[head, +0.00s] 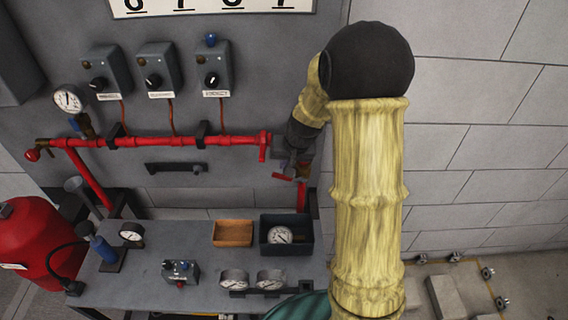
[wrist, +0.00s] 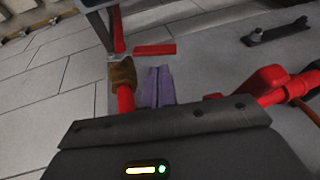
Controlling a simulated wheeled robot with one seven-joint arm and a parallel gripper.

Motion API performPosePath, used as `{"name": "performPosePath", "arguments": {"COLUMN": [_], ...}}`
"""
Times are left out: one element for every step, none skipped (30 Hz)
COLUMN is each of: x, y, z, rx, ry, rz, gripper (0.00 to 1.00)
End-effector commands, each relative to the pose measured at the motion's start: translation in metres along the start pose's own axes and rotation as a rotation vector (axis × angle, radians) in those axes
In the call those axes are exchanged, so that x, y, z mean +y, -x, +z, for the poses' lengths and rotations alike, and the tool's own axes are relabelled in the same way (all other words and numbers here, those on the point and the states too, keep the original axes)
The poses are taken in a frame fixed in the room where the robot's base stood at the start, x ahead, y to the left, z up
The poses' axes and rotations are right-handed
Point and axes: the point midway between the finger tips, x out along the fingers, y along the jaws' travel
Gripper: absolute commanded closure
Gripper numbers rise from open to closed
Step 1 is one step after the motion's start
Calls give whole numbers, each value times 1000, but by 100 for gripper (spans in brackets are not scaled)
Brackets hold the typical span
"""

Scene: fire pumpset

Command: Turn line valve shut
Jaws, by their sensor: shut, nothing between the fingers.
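The line valve has a brass body (wrist: 122,76) on an upright red pipe (wrist: 125,100) in the wrist view. Its red lever (wrist: 155,49) lies crosswise to that pipe. In the head view the lever (head: 283,177) points left, below the right end of the red line. My gripper (wrist: 159,70) has its two purplish fingers together and empty. The fingertips appear just short of the lever in the wrist view, beside the brass body; I cannot tell whether they touch it. In the head view my arm and wrist hide much of the valve.
A horizontal red pipe (head: 160,141) runs along the grey panel, with a black handle bar (head: 176,168) below it. The bench (head: 205,270) holds gauges, a wooden tray (head: 233,232) and a dark box (head: 287,246). A red tank (head: 32,245) stands left.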

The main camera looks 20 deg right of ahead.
Motion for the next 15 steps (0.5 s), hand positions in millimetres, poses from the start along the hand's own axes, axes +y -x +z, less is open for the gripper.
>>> {"name": "performPosePath", "arguments": {"x": [0,0,-1,-2,-4,-5,-6,-7,-8,-9,-10,-11,-12,-13,-14], "y": [15,20,23,26,31,38,44,49,56,62,67,75,80,85,92], "z": [-6,-7,-7,-6,-6,-6,-6,-6,-6,-6,-6,-6,-6,-6,-6], "rx": [3,3,3,5,5,5,5,6,5,6,6,6,5,5,5], "ry": [0,1,5,6,5,6,6,4,4,4,4,3,2,2,1], "rz": [0,1,0,0,-1,0,0,0,0,0,0,0,0,1,0], "gripper": [100,100,100,100,100,100,100,100,100,100,100,100,100,100,100]}}
